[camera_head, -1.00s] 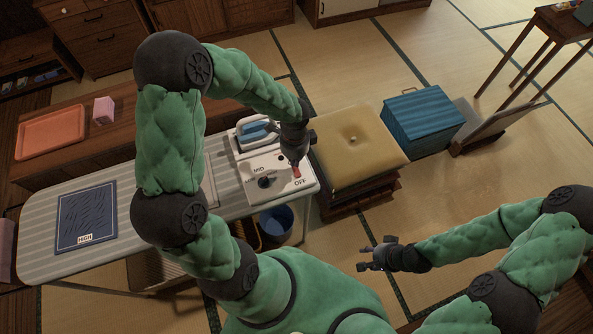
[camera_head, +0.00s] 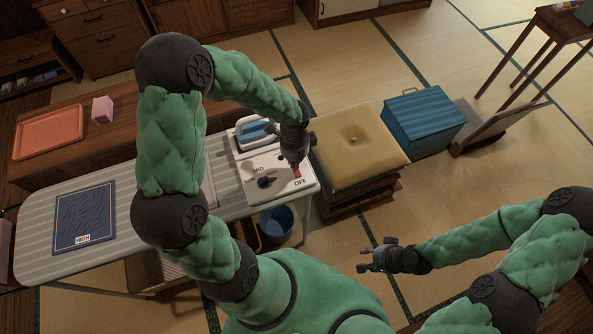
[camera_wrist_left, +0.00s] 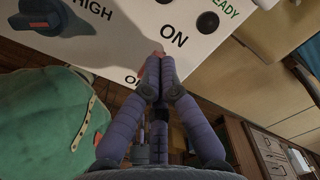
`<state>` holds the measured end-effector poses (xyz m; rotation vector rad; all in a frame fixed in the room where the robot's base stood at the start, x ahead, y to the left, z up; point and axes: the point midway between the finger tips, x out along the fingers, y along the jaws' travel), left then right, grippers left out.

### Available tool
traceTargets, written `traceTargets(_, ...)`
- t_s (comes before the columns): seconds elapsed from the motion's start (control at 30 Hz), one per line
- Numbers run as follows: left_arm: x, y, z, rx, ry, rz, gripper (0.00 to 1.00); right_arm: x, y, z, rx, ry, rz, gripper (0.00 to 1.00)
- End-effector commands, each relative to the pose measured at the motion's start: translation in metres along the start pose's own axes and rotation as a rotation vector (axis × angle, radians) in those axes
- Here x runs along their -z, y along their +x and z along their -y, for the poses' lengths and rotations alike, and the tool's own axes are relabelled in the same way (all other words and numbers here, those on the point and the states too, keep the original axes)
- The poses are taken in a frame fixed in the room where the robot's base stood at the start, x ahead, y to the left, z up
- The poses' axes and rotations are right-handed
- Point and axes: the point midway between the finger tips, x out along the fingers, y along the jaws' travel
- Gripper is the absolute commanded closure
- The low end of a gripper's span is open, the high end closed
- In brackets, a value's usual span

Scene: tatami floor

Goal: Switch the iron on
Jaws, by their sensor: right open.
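The iron (camera_head: 256,131), blue and white, rests on its stand at the right end of the ironing board. Beside it is a white control panel (camera_head: 250,172) with a dark dial (camera_head: 265,183) and a red switch (camera_head: 298,173) above the word OFF. My left gripper (camera_head: 294,162) points down at the switch. In the left wrist view its fingertips (camera_wrist_left: 158,72) meet at the panel below the word ON, beside a small reddish part; contact is unclear. The READY lamp (camera_wrist_left: 207,22) looks dark. My right gripper (camera_head: 376,255) is open and empty, away from the board.
The striped ironing board (camera_head: 40,225) holds a dark blue cloth (camera_head: 86,215) labelled HIGH. A yellow cushion (camera_head: 355,145) and blue box (camera_head: 422,120) stand to the right. A blue bucket (camera_head: 276,224) is below the board. Tatami around my right gripper is clear.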

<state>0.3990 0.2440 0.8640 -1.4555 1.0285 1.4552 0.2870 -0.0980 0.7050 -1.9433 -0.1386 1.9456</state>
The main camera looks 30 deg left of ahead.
Motion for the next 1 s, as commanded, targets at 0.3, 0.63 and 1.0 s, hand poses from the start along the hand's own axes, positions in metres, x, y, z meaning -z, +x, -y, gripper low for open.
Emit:
traceTargets(0.3, 0.0, 0.005, 0.0, -0.001, 0.0, 0.0, 1.0, 0.0, 0.003, -0.001, 0.0, 0.0, 0.0, 0.57)
traceTargets(0.63, 0.0, -0.002, -0.001, -0.002, 0.0, 0.0, 1.0, 0.0, -0.003, 0.001, 0.0, 0.0, 0.0, 0.57)
traceTargets(1.0, 0.0, -0.029, 0.0, 0.0, -0.001, 0.0, 1.0, -0.001, -0.025, 0.009, 0.0, 0.0, 0.0, 0.57)
